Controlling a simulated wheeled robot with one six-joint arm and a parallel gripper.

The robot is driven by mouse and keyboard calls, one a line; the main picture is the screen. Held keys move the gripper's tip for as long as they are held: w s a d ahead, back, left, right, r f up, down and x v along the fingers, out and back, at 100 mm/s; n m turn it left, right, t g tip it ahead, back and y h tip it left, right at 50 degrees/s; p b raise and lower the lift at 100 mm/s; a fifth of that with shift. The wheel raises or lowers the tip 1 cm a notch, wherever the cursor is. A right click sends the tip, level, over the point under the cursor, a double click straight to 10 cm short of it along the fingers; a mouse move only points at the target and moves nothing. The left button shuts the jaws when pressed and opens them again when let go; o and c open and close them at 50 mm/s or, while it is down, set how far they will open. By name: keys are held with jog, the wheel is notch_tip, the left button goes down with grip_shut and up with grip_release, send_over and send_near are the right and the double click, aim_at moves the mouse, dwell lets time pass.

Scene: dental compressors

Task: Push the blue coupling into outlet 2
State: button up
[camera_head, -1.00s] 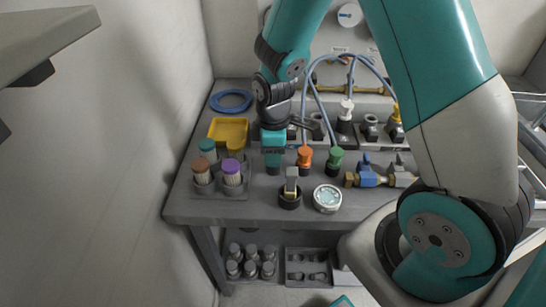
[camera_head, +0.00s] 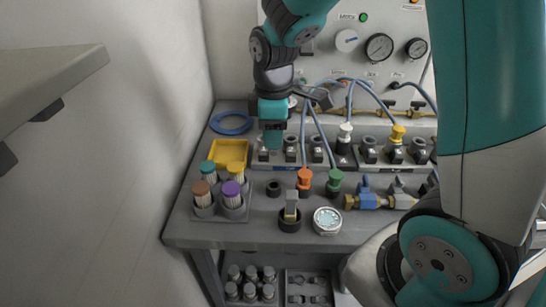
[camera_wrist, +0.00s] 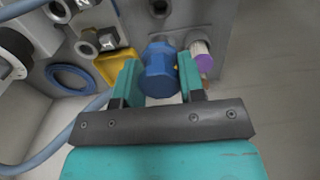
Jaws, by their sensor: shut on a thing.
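My gripper (camera_head: 273,136) is in front of the left end of the row of grey outlets (camera_head: 290,149) in the head view. In the wrist view its teal fingers (camera_wrist: 158,76) are shut on the blue coupling (camera_wrist: 161,78), which has a faceted body. The coupling is hidden by my gripper in the head view. My gripper covers part of the leftmost outlets, and I cannot tell whether the coupling touches one.
Orange (camera_head: 304,179) and green (camera_head: 335,181) couplings with blue hoses stand on the bench (camera_head: 255,236). A yellow tray (camera_head: 229,152), capped brushes (camera_head: 232,190), a round gauge (camera_head: 327,220) and a blue valve (camera_head: 366,199) stand around. A gauge panel (camera_head: 350,70) rises behind.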

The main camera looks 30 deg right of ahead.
notch_tip(320, 180, up, 7)
jog(key=shift+f, duration=0.1)
jog(key=w+d+f+m+p, duration=0.2)
jog(key=w+d+p, duration=0.45)
jog(key=p, duration=0.25)
jog(key=shift+w+d+f+m, duration=0.45)
jog(key=shift+d+f, duration=0.45)
jog(key=shift+f, duration=0.85)
jog(key=shift+w+d+f+m, duration=0.2)
jog(key=shift+w+d+f, duration=0.5)
jog(key=shift+f, duration=1.05)
jog(key=shift+w+d+f+m, duration=0.35)
jog(key=shift+d+f, duration=0.7)
jog(key=shift+f, duration=0.7)
jog(key=shift+f, duration=0.1)
